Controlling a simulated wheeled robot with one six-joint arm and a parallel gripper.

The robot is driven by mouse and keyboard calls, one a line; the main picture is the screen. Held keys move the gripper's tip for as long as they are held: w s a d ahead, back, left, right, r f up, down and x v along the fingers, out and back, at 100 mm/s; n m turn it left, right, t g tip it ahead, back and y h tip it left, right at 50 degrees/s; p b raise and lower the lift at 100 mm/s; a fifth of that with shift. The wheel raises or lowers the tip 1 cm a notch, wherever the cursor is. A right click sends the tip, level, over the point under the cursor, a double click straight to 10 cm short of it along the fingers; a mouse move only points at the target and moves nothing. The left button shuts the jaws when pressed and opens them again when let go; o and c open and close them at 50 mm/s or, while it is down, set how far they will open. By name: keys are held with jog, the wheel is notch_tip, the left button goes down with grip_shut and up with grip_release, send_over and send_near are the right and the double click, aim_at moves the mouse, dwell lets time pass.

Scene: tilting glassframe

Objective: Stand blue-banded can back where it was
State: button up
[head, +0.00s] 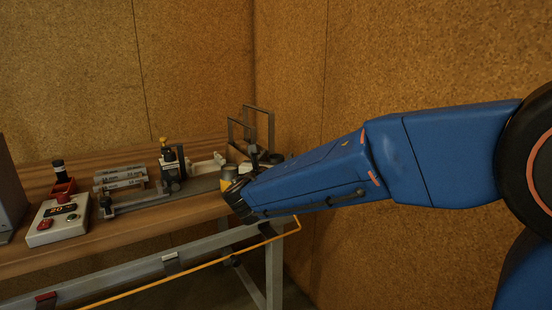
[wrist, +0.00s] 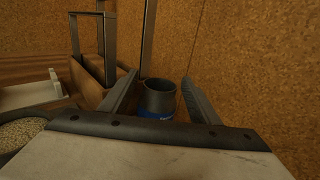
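The blue-banded can (wrist: 159,97) is a dark grey cylinder with an open top, and a blue band shows low on its side. It looks upright in the wrist view, between the two fingers of my gripper (wrist: 160,76). The fingers are spread, with gaps to the can on both sides. The can's base is hidden behind the gripper body. In the head view my arm hides the can and most of my gripper.
A wooden holder with grey metal uprights (wrist: 88,82) stands close to the left finger. A white tray (wrist: 28,96) lies further left. The cork wall is close on the right.

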jog(key=shift+r, duration=0.2)
jog(key=s+a, duration=0.2)
jog(key=s, duration=0.9)
jog(key=shift+s, duration=0.4)
jog(key=s+d+f+m+g+h, duration=0.15)
jog(key=d+m, duration=0.25)
jog(key=d, duration=0.4)
jog(key=s+d+f+m+g+h, duration=0.1)
jog(key=d+f+m+g, duration=0.25)
jog(key=d, duration=0.45)
jog(key=s+d+f+m+g+h, duration=0.15)
jog(key=d+m, duration=0.25)
jog(key=d, duration=0.5)
jog(key=s+d+f+m+g+y, duration=0.1)
jog(key=s+d+f+m+g, duration=0.45)
jog(key=s+d+m, duration=0.45)
jog(key=s+f+m+y, duration=0.3)
jog(key=s+m, duration=0.3)
jog(key=s, duration=0.1)
jog(key=s+f+m+y, duration=0.3)
jog(key=s+m, duration=0.3)
jog(key=s, duration=0.1)
jog(key=shift+f+g, duration=0.25)
jog(key=shift+g, duration=0.15)
